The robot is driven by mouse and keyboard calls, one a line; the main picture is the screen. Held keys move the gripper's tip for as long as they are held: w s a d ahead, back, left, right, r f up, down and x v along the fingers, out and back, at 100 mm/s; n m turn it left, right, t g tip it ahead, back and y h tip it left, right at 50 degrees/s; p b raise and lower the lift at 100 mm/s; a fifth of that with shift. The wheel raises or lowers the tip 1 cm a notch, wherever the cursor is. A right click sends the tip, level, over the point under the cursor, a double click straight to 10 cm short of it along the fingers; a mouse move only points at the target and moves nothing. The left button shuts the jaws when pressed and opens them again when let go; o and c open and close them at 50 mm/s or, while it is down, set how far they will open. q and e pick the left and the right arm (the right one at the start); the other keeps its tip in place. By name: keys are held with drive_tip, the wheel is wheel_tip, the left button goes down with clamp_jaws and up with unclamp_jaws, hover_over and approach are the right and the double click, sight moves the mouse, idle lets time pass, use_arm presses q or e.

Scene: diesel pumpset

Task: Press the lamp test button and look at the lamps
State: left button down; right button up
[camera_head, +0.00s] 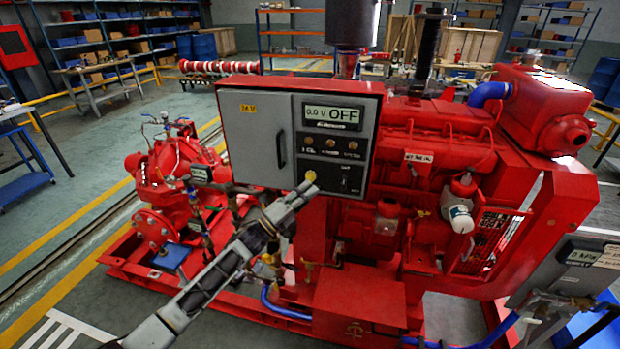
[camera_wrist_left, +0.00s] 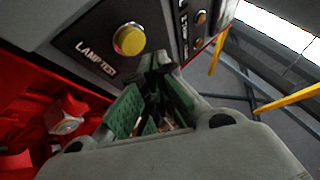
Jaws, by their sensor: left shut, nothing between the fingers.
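The yellow lamp test button (camera_head: 311,175) sits low on the black-faced part of the control box (camera_head: 252,140). In the left wrist view the button (camera_wrist_left: 129,39) shows beside its "LAMP TEST" label (camera_wrist_left: 97,57). My left gripper (camera_head: 306,189) is shut and empty, just below the button in the head view. In the wrist view its fingertips (camera_wrist_left: 157,65) look slightly to one side of the button and apart from it. Several small amber lamps (camera_head: 331,143) sit in a row under the display (camera_head: 332,114), which reads "0.0 V OFF". They look dull.
The red engine (camera_head: 440,150) fills the space right of the box, and a red pump (camera_head: 180,175) stands at left. A grey gauge box (camera_head: 575,262) is at lower right.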

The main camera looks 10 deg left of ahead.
use_arm(q)
drive_tip(key=shift+s+r+p, duration=0.1)
drive_tip(key=shift+s+p, duration=0.6)
drive_tip(key=shift+s, duration=1.45)
